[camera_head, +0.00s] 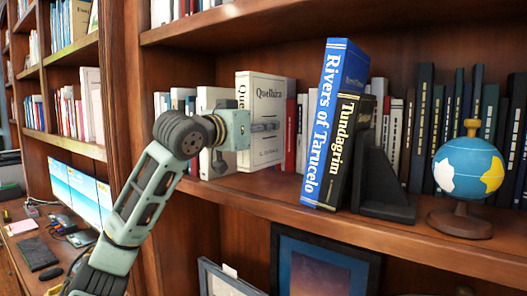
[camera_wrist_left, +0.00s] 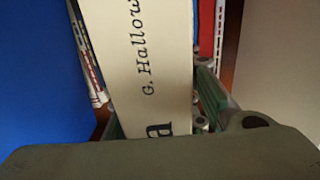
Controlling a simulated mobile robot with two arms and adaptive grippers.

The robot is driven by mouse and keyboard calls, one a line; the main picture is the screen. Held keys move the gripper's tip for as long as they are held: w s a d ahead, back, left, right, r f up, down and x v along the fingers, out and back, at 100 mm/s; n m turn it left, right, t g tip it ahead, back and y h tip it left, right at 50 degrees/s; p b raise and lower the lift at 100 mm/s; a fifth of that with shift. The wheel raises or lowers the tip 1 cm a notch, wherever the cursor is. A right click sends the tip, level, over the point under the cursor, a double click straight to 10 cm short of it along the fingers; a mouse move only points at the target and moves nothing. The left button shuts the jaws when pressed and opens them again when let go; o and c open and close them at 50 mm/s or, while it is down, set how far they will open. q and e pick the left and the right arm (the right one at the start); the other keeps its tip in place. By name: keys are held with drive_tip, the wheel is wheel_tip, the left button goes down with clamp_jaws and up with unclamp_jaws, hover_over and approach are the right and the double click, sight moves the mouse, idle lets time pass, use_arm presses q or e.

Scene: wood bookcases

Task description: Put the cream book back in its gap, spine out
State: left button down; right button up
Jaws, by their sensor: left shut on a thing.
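The cream book (camera_head: 266,105), titled Quelhira, stands about upright at the shelf, its lettered spine toward the front and its cover toward the right. My left gripper (camera_head: 262,128) is shut on it, one finger lying across the cover. In the left wrist view the spine of the cream book (camera_wrist_left: 138,50) reads "G. Hallow…" and runs down between my fingers. The book projects forward of the slim spines beside it. Its gap is largely hidden behind the book and gripper, so I cannot tell how deep it sits. My right gripper is out of view.
A pale book (camera_head: 213,105) stands left of it. To the right are a slim red book (camera_head: 290,135), the leaning blue book (camera_head: 335,110), the black Tundagrim book (camera_head: 347,150), a dark bookend (camera_head: 380,190) and a globe (camera_head: 467,170). Shelf boards lie above and below.

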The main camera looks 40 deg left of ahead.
sight(264, 145)
use_arm(q)
drive_tip(key=shift+w+f, duration=0.15)
drive_tip(key=shift+f, duration=0.6)
drive_tip(key=shift+d+f+b, duration=0.1)
drive_tip(key=shift+f+b, duration=0.45)
drive_tip(key=shift+f, duration=0.8)
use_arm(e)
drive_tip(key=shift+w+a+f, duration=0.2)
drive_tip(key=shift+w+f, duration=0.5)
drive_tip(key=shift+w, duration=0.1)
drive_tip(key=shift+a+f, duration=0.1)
use_arm(q)
drive_tip(key=c, duration=1.8)
unclamp_jaws()
drive_tip(key=shift+f, duration=0.3)
drive_tip(key=o, duration=0.5)
drive_tip(key=shift+c, duration=0.2)
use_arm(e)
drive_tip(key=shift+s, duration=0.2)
